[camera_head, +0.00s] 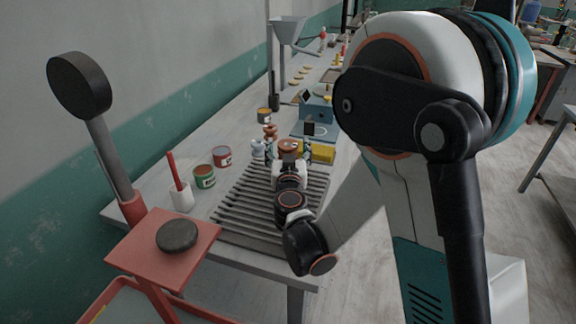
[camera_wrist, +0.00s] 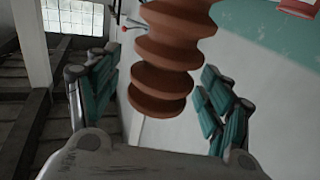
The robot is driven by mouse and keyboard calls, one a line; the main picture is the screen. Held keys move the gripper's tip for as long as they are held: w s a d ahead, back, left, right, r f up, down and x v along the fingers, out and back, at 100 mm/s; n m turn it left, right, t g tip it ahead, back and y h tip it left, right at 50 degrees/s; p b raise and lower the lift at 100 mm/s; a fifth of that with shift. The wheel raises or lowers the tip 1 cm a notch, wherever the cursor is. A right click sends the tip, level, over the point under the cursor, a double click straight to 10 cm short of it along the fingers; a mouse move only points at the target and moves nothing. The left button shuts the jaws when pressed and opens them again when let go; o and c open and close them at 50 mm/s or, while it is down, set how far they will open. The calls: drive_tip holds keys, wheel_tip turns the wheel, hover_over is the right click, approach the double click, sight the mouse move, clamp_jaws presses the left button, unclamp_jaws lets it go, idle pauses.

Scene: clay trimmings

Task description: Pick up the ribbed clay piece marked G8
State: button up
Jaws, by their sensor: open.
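A reddish-brown ribbed clay piece (camera_wrist: 165,60) stands between the two spread fingers of my gripper (camera_wrist: 158,88) in the wrist view. Gaps show between the piece and the teal finger pads on both sides. No G8 mark is readable on it. In the head view my gripper (camera_head: 288,148) is low over the table, and a brown piece (camera_head: 288,146) shows between its fingers, partly hidden by my wrist. Another brown ribbed piece (camera_head: 270,131) stands just behind, and a pale ribbed piece (camera_head: 258,149) stands to the left.
A grooved grey rack (camera_head: 240,205) lies at the table's near end. Cans, green (camera_head: 204,182) and red (camera_head: 222,160), and a white cup (camera_head: 182,200) stand left of it. A yellow block (camera_head: 322,152) and a blue device (camera_head: 317,110) are close on the right and behind.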

clamp_jaws()
drive_tip(key=shift+r, duration=0.15)
